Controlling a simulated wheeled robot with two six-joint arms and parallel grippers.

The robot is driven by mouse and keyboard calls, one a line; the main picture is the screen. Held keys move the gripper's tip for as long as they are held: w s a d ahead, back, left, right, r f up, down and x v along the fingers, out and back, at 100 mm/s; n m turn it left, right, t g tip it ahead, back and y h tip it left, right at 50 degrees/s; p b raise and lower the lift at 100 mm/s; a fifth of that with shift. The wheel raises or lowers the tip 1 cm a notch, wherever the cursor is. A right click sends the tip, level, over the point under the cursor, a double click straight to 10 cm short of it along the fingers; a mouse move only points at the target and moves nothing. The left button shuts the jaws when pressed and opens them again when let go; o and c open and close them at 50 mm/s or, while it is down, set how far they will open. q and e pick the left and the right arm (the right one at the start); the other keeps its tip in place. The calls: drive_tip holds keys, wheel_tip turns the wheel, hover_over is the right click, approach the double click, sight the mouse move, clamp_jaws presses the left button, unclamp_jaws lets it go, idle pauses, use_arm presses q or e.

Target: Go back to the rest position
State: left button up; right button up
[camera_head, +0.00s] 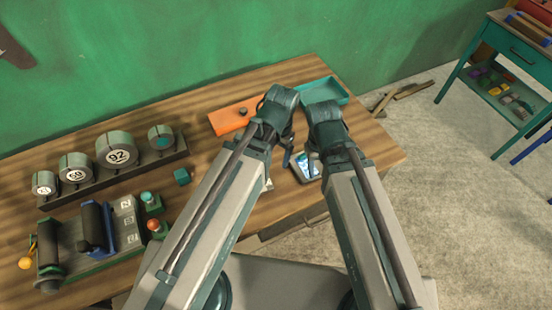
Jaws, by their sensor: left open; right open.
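My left gripper (286,150) is at the end of the arm from the left, over the right part of the wooden table (215,171). My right gripper (311,163) is close beside it on the right. Both are open, and nothing shows held in either. A dark phone-like thing with a lit screen (300,161) lies on the table just by the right gripper's fingers. The fingers partly cover it, and I cannot tell whether they touch it.
An orange block (229,120) and a teal tray (338,86) lie behind my grippers. Round numbered weights (117,150) stand in a rack at left, near a dark roller device (127,220). A green workbench (520,58) stands far right across open floor.

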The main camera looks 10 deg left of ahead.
use_arm(q)
drive_tip(key=s, duration=0.1)
drive_tip(key=s+d+n, duration=0.1)
drive_tip(key=s, duration=0.1)
drive_tip(key=shift+s+d+n, duration=0.15)
drive_tip(key=shift+d+n, duration=0.1)
drive_tip(key=shift+n, duration=0.15)
drive_tip(key=shift+f+b, duration=0.95)
